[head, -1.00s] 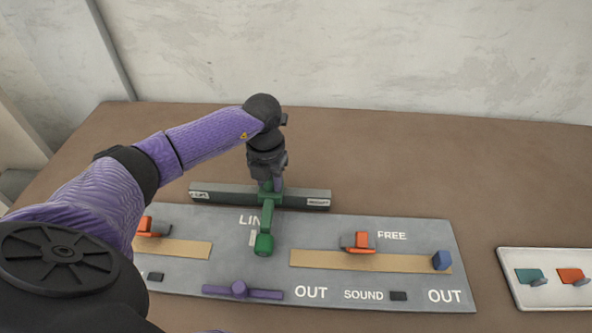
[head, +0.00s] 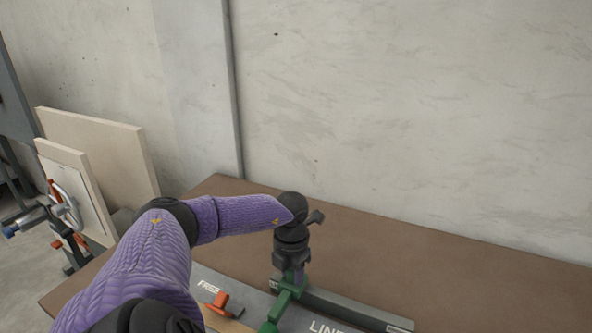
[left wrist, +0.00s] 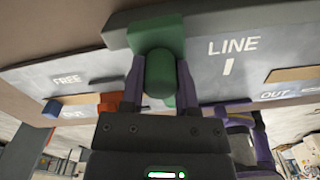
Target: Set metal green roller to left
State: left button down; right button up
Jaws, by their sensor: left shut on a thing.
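The green roller (head: 283,305) sits near the left end of a dark bar (head: 355,309) along the panel's back edge. Its rounded end (left wrist: 160,72) lies between my fingers in the left wrist view. My left gripper (head: 294,279) is shut on it from above. The LINE marking lies to the right of the roller. The lower part of the roller is cut off by the head view's bottom edge.
An orange clip (head: 219,303) stands on the grey panel (head: 250,296) near a FREE marking. The brown table (head: 430,265) behind is clear up to the wall.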

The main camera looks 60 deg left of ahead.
pick_arm(q)
jog(key=shift+a, duration=0.15)
jog(key=shift+c, duration=1.7)
grip_release()
jog(key=shift+s+a, duration=0.15)
notch_tip(320, 180, up, 10)
jog(key=shift+f+p, duration=0.1)
jog(key=shift+p, duration=1)
